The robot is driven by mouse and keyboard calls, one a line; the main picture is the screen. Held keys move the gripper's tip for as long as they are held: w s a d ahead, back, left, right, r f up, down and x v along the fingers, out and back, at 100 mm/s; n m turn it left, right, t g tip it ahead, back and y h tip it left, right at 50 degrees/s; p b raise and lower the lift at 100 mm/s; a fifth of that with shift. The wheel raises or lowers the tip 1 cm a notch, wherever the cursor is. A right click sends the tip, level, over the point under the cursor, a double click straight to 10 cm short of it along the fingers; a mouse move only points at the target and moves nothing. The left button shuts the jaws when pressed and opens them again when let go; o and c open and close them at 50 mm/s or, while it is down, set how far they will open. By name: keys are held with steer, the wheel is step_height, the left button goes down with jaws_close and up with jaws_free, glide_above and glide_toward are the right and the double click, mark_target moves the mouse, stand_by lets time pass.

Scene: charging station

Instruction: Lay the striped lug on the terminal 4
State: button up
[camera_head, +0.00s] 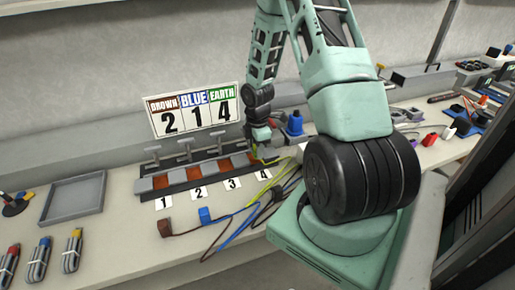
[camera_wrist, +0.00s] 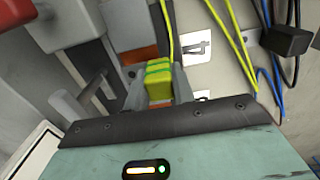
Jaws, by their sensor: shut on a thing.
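The striped lug (camera_wrist: 158,82) is a yellow block with green bands, and a yellow cable runs from it. My gripper (camera_wrist: 160,94) is shut on it in the wrist view. In the head view my gripper (camera_head: 262,152) is over the right end of the terminal row, by label 4 (camera_head: 263,174). In the wrist view an orange metal patch (camera_wrist: 139,54) shows just beyond the lug, beside label 4 (camera_wrist: 197,48). The lug hides part of this spot, so I cannot tell whether it touches the terminal.
A brown lug (camera_head: 164,228) and a blue lug (camera_head: 205,215) lie on the bench before the row. Clamp levers (camera_head: 185,143) stand behind it. The sign (camera_head: 196,110) reads brown 2, blue 1, earth 4. An empty grey tray (camera_head: 58,216) is at left.

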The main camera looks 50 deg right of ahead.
steer(key=shift+f+b, duration=0.7)
steer(key=shift+f, duration=0.65)
steer(key=o, duration=1)
steer(key=shift+o, duration=0.2)
step_height(320, 180, up, 17)
steer(key=shift+r+p, duration=0.2)
steer(key=shift+p, duration=0.1)
